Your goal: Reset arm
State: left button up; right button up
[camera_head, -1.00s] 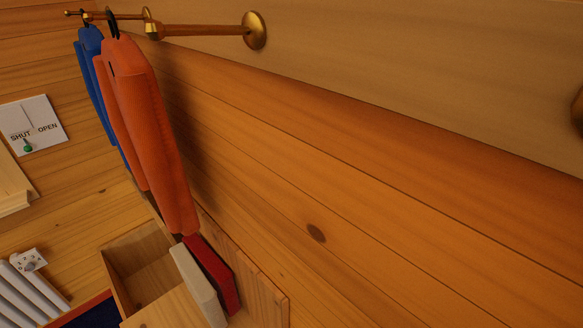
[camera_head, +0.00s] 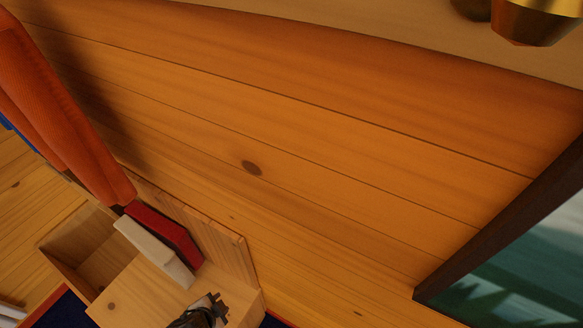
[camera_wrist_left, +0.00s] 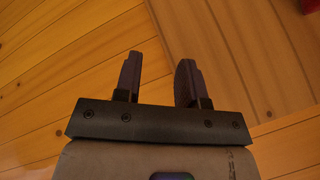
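My left gripper (camera_wrist_left: 157,80) shows in the left wrist view with its two dark fingers apart and nothing between them. Wooden boards lie beyond the fingers. Neither gripper shows in the head view, and my right gripper is in no view. An orange garment (camera_head: 55,120) hangs at the left of the head view, with a sliver of a blue one (camera_head: 8,122) behind it.
A wooden box-like bench (camera_head: 150,290) stands against the plank wall (camera_head: 300,130). A red and white object (camera_head: 155,250) and a black object (camera_head: 205,312) are on it. A dark-framed picture or window (camera_head: 520,250) is at right. Brass fittings (camera_head: 535,20) are at top right.

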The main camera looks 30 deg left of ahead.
pick_arm(q)
jog(key=s+a+r+g+y, duration=0.1)
jog(key=s+r+g, duration=0.15)
jog(key=r, duration=0.35)
jog(key=s+a+r+g, duration=0.1)
jog(key=s+r, duration=0.3)
jog(key=r, duration=0.3)
jog(key=d+f+n+h, duration=0.2)
jog(key=d+n+h, duration=0.1)
jog(key=d, duration=0.8)
jog(key=shift+s+f+n, duration=0.3)
jog(key=shift+n, duration=0.3)
